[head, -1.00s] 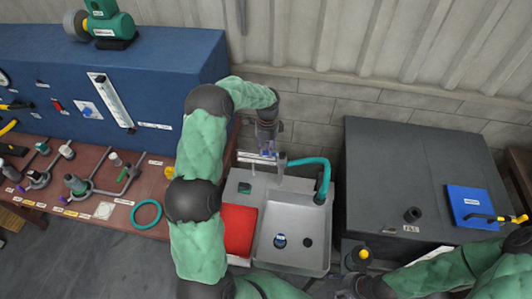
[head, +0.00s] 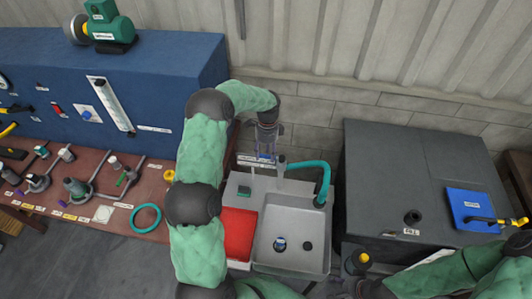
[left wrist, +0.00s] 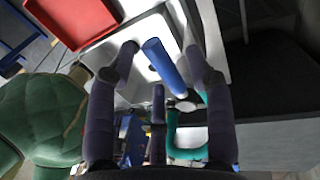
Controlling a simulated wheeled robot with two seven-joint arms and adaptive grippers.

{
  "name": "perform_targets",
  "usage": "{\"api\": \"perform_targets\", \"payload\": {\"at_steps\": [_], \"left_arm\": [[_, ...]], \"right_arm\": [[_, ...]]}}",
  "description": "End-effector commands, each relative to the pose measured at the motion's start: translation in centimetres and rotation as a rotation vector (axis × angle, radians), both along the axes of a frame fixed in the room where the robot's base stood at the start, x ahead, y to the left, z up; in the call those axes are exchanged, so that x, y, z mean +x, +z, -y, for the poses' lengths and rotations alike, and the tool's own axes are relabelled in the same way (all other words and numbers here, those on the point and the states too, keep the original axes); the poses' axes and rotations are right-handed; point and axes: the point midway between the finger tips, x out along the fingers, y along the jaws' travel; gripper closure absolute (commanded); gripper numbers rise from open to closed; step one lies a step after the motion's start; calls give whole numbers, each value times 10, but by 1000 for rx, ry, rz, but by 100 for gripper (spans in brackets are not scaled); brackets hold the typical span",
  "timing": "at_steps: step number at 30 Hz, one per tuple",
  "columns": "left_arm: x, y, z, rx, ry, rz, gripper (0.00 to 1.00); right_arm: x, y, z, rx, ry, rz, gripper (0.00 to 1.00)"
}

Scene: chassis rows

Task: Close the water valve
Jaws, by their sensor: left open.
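A blue lever handle (left wrist: 163,65), seemingly the water valve's, shows in the left wrist view. It lies tilted between my left gripper's two spread fingers, and I see no clear contact. My left gripper (head: 266,153) is open above the back edge of the sink unit, beside the teal spout (head: 325,180). The same gripper (left wrist: 160,62) shows large in the left wrist view. In the head view the valve is mostly hidden behind my gripper, with only a little blue showing.
The sink basin (head: 292,225) holds a small round blue-and-white item (head: 280,243). A red tray (head: 238,233) lies left of it. A dark cabinet (head: 410,160) stands to the right. A blue panel (head: 150,90) and a brown bench (head: 90,185) with fittings stand left.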

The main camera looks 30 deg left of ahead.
Motion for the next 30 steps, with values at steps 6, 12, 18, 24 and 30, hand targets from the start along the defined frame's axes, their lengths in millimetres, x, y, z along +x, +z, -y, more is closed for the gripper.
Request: {"api": "perform_targets", "payload": {"at_steps": [6, 12, 18, 24, 30], "left_arm": [[3, 13, -1, 1, 1, 1, 48], [10, 50, -4, 2, 1, 5, 48], [17, 86, -6, 0, 0, 3, 48], [21, 110, -8, 0, -1, 1, 48], [22, 118, -8, 0, -1, 0, 48]], "right_arm": [[0, 0, 0, 0, 0, 0, 42], [0, 0, 0, 0, 0, 0, 42], [0, 0, 0, 0, 0, 0, 42], [0, 0, 0, 0, 0, 0, 42], [0, 0, 0, 0, 0, 0, 42]]}}
